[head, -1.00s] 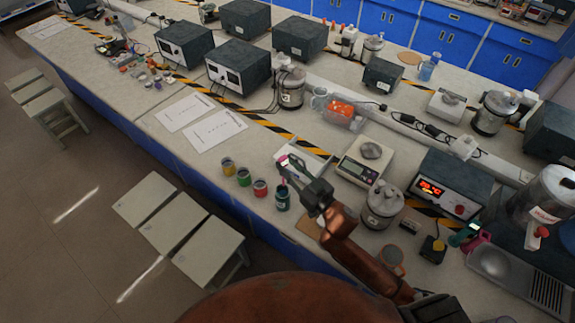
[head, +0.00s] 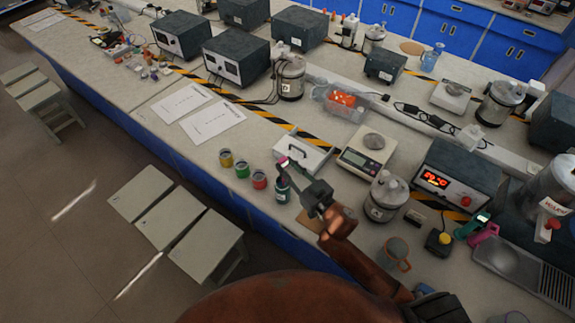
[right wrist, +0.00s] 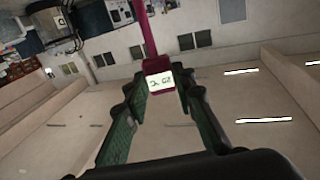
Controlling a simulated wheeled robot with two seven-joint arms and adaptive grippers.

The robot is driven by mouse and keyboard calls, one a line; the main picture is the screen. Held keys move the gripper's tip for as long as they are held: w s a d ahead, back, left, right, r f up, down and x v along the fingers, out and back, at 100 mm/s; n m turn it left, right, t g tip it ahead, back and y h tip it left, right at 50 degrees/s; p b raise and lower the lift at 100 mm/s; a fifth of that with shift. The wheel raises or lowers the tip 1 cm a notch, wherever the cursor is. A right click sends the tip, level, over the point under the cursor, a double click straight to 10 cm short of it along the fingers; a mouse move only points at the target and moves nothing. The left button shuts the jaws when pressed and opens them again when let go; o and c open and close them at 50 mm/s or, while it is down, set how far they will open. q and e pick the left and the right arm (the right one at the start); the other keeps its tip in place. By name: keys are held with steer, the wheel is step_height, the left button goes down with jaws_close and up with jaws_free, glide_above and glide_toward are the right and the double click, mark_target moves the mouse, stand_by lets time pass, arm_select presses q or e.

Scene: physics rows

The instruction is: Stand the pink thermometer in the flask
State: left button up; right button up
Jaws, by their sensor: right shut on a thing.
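My right gripper (head: 286,166) is shut on the pink thermometer. In the right wrist view, the thermometer's block-like head (right wrist: 158,80) with a white label sits between the green finger pads, and its thin rod runs up out of the picture. In the head view, only a small pink bit (head: 283,161) shows at the fingertips. A dark green, flask-like vessel (head: 282,194) with a pale label stands upright on the bench just below the fingertips. Whether the rod's lower end is above it or inside its mouth is too small to tell. My left gripper is not in view.
Red (head: 259,180), green (head: 242,170) and yellow (head: 226,158) jars stand in a row beside the vessel, near the bench's front edge. A white box with a handle (head: 304,158), a balance (head: 366,150) and a steel canister (head: 385,198) are close behind and to the right.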

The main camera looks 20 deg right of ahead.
steer(key=shift+f+b, duration=1.05)
steer(key=shift+f, duration=0.75)
steer(key=o, duration=1.1)
steer(key=v, duration=1.2)
